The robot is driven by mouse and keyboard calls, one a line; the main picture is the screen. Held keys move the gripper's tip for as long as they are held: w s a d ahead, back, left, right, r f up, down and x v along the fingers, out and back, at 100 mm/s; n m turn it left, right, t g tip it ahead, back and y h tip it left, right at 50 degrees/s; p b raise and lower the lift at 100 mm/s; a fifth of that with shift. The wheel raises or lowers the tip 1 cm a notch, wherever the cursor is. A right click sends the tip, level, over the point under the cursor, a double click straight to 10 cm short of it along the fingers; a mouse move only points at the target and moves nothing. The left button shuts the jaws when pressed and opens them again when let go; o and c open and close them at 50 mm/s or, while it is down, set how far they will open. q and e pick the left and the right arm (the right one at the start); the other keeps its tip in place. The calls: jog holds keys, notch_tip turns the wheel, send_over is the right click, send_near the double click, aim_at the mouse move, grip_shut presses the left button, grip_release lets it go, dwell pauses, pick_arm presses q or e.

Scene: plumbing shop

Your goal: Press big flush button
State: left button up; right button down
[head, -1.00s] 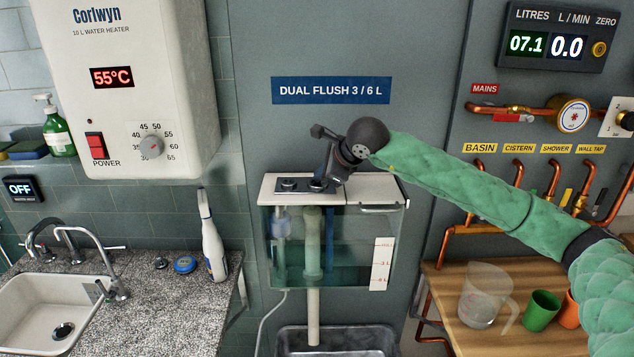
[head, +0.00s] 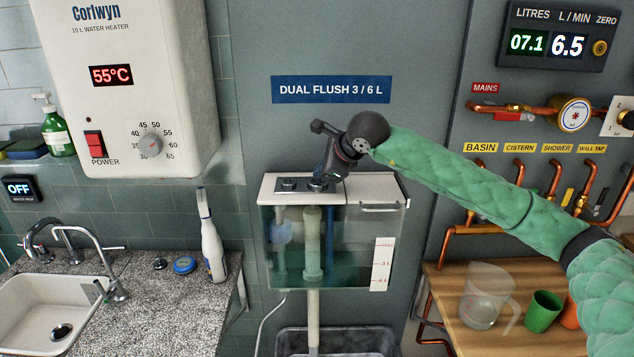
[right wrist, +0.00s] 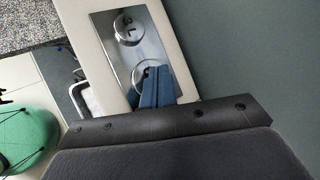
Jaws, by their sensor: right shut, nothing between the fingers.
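The cistern (head: 385,221) has a clear tank and a white lid. A shiny plate (head: 296,188) with two round flush buttons is set in the lid. My right gripper (head: 318,183) points down at the right-hand button, its fingers shut and empty. In the right wrist view, the blue fingertips (right wrist: 157,88) are over the nearer, larger-looking button (right wrist: 147,76) and seem to touch it, hiding part of it. The other button (right wrist: 128,22) is uncovered and carries a marking. The water in the tank stands low. My left gripper is not in view.
A basin (head: 330,340) stands under the cistern's outlet pipe. A white spray bottle (head: 213,250) is on the counter at left. A jug (head: 487,295) and cups are on the wooden bench at right.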

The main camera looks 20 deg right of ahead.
aim_at(321, 182)
jog(key=shift+r, duration=3)
